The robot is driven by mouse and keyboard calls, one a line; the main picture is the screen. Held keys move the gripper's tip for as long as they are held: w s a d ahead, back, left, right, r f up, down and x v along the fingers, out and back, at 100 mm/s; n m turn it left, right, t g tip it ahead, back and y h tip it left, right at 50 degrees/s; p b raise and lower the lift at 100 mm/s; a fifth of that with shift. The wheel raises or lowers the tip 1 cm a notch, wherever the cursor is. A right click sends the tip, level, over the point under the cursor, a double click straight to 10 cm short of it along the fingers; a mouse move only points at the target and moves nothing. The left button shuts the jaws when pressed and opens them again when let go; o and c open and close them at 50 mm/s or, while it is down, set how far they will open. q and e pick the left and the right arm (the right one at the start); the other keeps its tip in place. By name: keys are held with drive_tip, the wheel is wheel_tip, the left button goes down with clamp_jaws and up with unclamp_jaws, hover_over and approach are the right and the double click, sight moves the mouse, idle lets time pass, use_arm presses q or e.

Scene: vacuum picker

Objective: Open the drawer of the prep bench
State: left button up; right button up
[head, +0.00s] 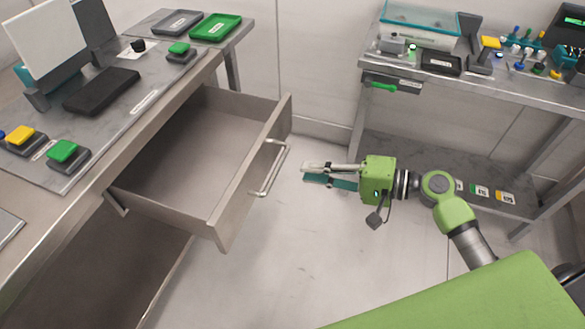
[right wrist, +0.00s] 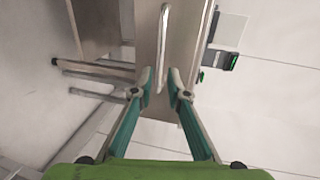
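The prep bench (head: 112,143) stands at the left in the head view. Its drawer (head: 252,180) is pulled well out, and its bare inside shows. The drawer's bar handle (head: 276,170) is on the front panel. My right gripper (head: 304,173) is a short way right of the handle, apart from it, with its fingers pointing at it. In the right wrist view the fingers (right wrist: 159,82) are spread with nothing between the tips. The handle (right wrist: 164,45) and drawer front (right wrist: 148,60) lie beyond them. My left gripper is not in view.
A second bench (head: 480,82) with small tools stands at the right. Bare floor (head: 290,260) lies between the benches.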

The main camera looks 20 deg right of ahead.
drive_tip(key=shift+v, duration=1.45)
